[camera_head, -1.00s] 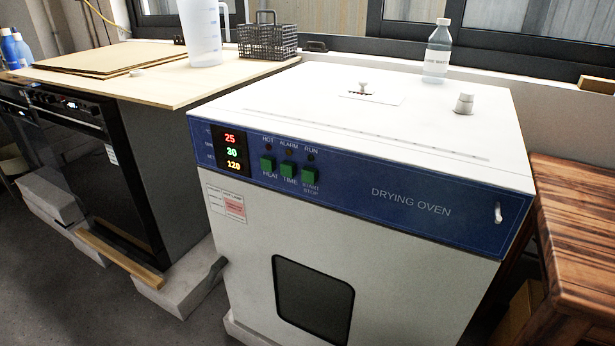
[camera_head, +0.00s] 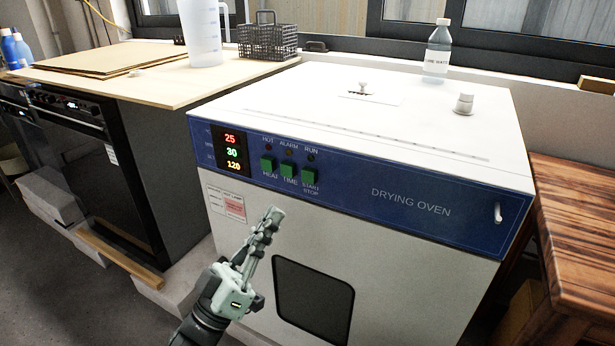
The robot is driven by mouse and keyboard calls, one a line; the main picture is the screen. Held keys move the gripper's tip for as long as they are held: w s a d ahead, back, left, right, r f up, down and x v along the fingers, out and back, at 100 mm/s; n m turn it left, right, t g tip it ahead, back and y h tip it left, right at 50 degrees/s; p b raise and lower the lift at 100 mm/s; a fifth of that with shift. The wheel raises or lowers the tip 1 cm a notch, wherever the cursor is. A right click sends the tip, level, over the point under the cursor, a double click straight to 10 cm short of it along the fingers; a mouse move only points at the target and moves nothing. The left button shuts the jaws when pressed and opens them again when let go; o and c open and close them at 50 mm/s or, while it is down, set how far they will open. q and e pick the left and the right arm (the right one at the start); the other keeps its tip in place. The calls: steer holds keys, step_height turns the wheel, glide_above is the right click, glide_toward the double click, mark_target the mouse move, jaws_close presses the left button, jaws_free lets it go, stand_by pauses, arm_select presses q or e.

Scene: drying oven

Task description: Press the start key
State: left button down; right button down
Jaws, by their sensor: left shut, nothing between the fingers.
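The drying oven (camera_head: 420,245) is a white cabinet with a blue front panel. The start key (camera_head: 310,177) is the rightmost of three green keys, above the label START STOP and below the dark RUN lamp (camera_head: 311,157). The HEAT key (camera_head: 267,164) and the TIME key (camera_head: 288,170) are to its left. The display (camera_head: 232,151) reads 25, 30 and 120. My left gripper (camera_head: 273,216) is shut and empty, pointing up in front of the oven, below and left of the start key and apart from it. My right gripper is not in view.
A bottle (camera_head: 437,50) and a knob (camera_head: 464,104) stand on the oven top. A wooden stool (camera_head: 575,220) is at the right. A bench (camera_head: 140,85) with a jug (camera_head: 201,35) and a wire basket (camera_head: 267,38) is at the left. The space before the panel is clear.

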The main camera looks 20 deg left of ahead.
mark_target(309, 176)
arm_select(q)
steer(key=shift+s+d+r+m+h, duration=0.25)
steer(key=shift+s+r+m+h, duration=0.25)
steer(key=shift+s+r+h, duration=0.35)
steer(key=shift+w, duration=0.25)
